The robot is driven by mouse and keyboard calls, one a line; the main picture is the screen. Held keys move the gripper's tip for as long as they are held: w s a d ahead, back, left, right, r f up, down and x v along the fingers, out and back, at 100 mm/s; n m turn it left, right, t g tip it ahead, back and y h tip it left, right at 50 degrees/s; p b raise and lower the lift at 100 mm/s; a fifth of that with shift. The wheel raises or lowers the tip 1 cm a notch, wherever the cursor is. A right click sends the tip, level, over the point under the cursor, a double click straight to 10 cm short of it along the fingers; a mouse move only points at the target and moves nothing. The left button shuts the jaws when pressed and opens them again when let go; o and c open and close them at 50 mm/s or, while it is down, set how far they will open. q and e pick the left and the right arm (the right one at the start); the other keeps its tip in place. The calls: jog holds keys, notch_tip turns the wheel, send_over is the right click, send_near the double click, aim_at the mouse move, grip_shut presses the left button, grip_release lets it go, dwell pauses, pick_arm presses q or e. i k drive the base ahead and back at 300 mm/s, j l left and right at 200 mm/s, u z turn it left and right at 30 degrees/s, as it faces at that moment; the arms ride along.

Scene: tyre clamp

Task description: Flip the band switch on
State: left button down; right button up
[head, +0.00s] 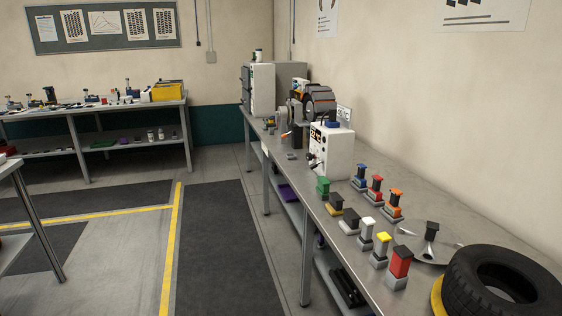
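A white control box (338,153) with a dark panel and small knobs or switches on its left face stands on the long metal bench. I cannot tell which of its small parts, if any, is the band switch, or how it is set. Behind the box stands a grey machine (289,126) with a dark ribbed wheel (320,103) and a small orange part low on its front. Neither of my grippers shows in the head view.
The long bench (375,229) runs along the right wall. Several coloured blocks on stands, a flanged part (430,240) and a black tyre (492,286) occupy its near end. A white cabinet (260,90) stands at its far end. The floor (215,240) left of the bench is clear.

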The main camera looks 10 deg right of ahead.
aim_at(314, 166)
jog(key=i+j, duration=0.15)
jog(key=i, duration=0.25)
jog(key=i+j+u, duration=0.1)
jog(key=i, duration=0.35)
jog(key=i+j, duration=0.2)
jog(key=i, duration=0.2)
jog(key=i+z, duration=0.25)
jog(key=i, duration=0.15)
jog(key=i+j+z, duration=0.4)
jog(key=i+z, duration=0.15)
jog(key=i, duration=0.2)
jog(key=i+j+z, duration=0.1)
jog(key=i+z, duration=0.15)
jog(key=z, duration=0.15)
jog(key=i+j+z, duration=0.15)
jog(key=z, duration=0.2)
jog(key=i+j+z, duration=0.25)
jog(key=z, duration=0.15)
jog(key=i+j+z, duration=0.15)
jog(key=j+z, duration=0.2)
